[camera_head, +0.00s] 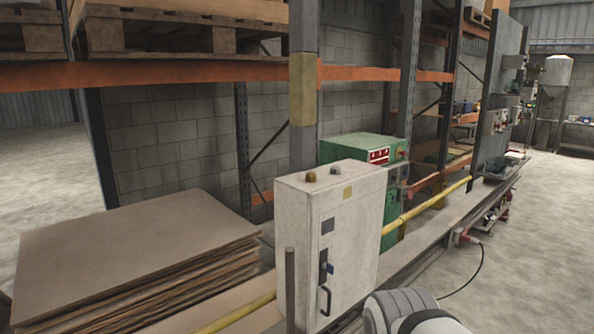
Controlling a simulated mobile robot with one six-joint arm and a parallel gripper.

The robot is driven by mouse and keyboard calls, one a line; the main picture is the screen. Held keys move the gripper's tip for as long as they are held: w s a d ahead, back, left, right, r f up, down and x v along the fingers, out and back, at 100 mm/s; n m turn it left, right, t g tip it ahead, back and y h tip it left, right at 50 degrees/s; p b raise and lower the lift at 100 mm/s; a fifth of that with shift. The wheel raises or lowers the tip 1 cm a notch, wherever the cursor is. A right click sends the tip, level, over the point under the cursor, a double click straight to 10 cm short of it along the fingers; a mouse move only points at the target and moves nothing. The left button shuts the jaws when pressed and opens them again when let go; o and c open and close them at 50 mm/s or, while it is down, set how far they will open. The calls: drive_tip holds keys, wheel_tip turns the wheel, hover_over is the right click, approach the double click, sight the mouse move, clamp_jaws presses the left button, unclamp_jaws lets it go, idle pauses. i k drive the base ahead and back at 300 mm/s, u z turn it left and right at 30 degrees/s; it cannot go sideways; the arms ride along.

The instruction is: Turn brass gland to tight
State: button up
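A pale, worn cabinet (299,220) stands in the middle foreground, its door facing right. Two small round fittings sit on its top: a dark brown one (309,176) at the left and a lighter, brass-coloured one (337,170) at the right. The lighter one looks like the brass gland, but it is too small to be sure or to tell how tight it is. A rounded white-grey part of my arm shows at the bottom edge, right of the cabinet. My gripper is not in view, and nothing touches the fittings.
A stack of brown sheets (140,245) lies left of the cabinet. A green machine (360,147) stands behind it. A black cable (478,270) lies on the open floor (540,240) at right.

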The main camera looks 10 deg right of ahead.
sight(311, 176)
drive_tip(key=z, duration=0.05)
drive_tip(key=i, duration=0.95)
